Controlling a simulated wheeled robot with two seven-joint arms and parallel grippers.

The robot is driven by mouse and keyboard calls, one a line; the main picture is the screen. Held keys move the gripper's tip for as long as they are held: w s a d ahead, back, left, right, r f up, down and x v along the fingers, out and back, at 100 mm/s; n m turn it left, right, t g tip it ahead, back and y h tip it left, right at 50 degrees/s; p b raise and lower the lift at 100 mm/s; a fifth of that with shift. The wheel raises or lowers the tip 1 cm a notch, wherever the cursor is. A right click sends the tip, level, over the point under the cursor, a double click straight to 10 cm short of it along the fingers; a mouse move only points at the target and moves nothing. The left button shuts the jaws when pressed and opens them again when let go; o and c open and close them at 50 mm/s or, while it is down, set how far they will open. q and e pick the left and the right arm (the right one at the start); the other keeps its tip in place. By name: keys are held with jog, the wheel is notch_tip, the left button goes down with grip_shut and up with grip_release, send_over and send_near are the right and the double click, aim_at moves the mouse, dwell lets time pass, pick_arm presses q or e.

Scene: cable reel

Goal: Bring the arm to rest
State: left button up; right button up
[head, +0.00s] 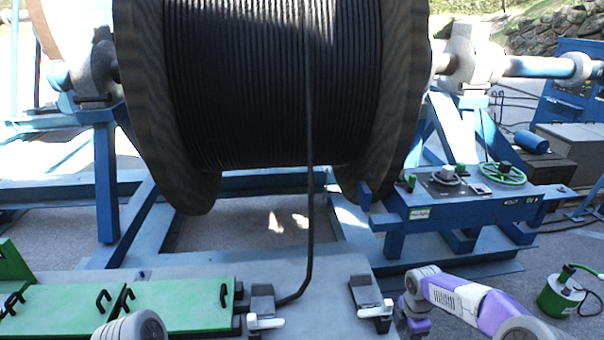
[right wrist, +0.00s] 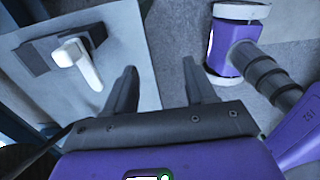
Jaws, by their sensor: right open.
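My right gripper (right wrist: 158,75) is open and empty in the right wrist view, its two dark fingers apart over grey floor and the edge of a pale plate. My right arm (head: 455,295) is bent at the lower right of the head view, to the right of the white-handled clamp (head: 372,305). That clamp also shows at the upper left of the right wrist view (right wrist: 78,62), apart from the fingers. My left gripper is not in view; only a rounded grey part of my left arm (head: 135,327) shows at the bottom.
A large reel (head: 270,85) of black cable stands on a blue frame (head: 105,180). One cable strand (head: 310,210) hangs to a second white-handled clamp (head: 263,310). Green covers (head: 180,303) lie left. A control panel (head: 465,190) and green canister (head: 560,297) stand right.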

jog(key=s+a+f+m+y+b, duration=0.1)
jog(key=s+a+f+m+y, duration=0.1)
jog(key=s+a+f+m, duration=0.35)
jog(key=s+a+f+m+y+b, duration=0.1)
jog(key=s+a+f+m+y, duration=0.1)
jog(key=a+f, duration=0.6)
jog(key=s+a+f+m+b, duration=0.1)
jog(key=s+a+f+m, duration=0.1)
jog(key=s+f+m, duration=0.3)
jog(key=s+a+f+m+b, duration=0.2)
jog(key=s+f+m, duration=0.4)
jog(key=s+m, duration=0.3)
jog(key=shift+s+a+f+m+t, duration=0.2)
jog(key=shift+s+a+m+t, duration=0.15)
jog(key=shift+s, duration=0.4)
jog(key=shift+c, duration=1)
pick_arm(q)
notch_tip(320, 180, down, 5)
jog(key=shift+a+f, duration=0.1)
pick_arm(e)
jog(key=shift+w+a, duration=0.1)
jog(key=shift+a, duration=0.1)
jog(key=shift+c, duration=0.2)
